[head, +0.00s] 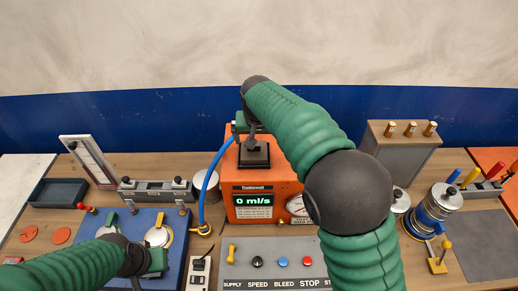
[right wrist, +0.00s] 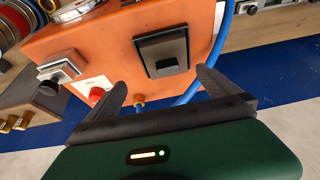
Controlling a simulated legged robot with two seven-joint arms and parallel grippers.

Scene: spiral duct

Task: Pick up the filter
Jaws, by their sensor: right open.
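No part is labelled as the filter. A black square block with a raised lid (head: 254,157) sits on the orange pump unit (head: 263,180); the right wrist view shows the block (right wrist: 163,53) on the orange top (right wrist: 105,48). My right gripper (head: 245,133) is above the block's back edge, and my arm hides part of the unit. In the right wrist view its fingers (right wrist: 162,80) are spread, empty, and apart from the block. My left gripper (head: 150,262) is low over the blue panel (head: 178,222); its fingers are not clear.
A blue hose (head: 211,178) curves up beside the unit's left. A control panel (head: 275,262) lies in front. A grey box with brass knobs (head: 402,152) and a blue-banded metal cylinder (head: 437,210) stand right. A dark tray (head: 57,191) is left. A blue wall band (head: 110,118) runs behind.

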